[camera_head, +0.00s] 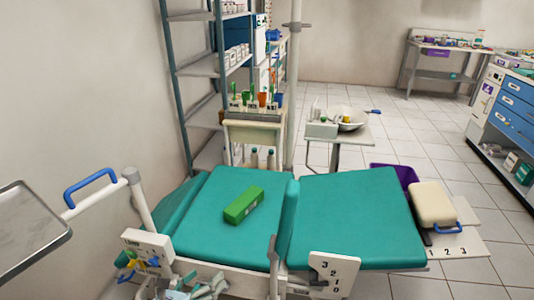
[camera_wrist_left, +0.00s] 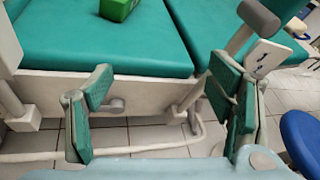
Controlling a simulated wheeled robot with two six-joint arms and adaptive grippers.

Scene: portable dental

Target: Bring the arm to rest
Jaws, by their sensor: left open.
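My left gripper (camera_head: 197,287) shows at the bottom of the head view, partly cut off, beside the near edge of the teal dental chair (camera_head: 345,215). In the left wrist view my left gripper (camera_wrist_left: 161,80) has its two green-padded fingers wide apart with nothing between them. The chair's pale side frame (camera_wrist_left: 150,84) lies beyond the fingers. A green box (camera_head: 243,204) lies on the chair's left cushion, apart from the gripper; it also shows at the top of the left wrist view (camera_wrist_left: 117,8). My right gripper is not in view.
A white panel with colored parts (camera_head: 146,246) stands left of the gripper, and a numbered white plate (camera_head: 333,274) to its right. A metal tray (camera_head: 28,228) is at the far left. A blue round seat (camera_wrist_left: 303,140) is at the wrist view's right.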

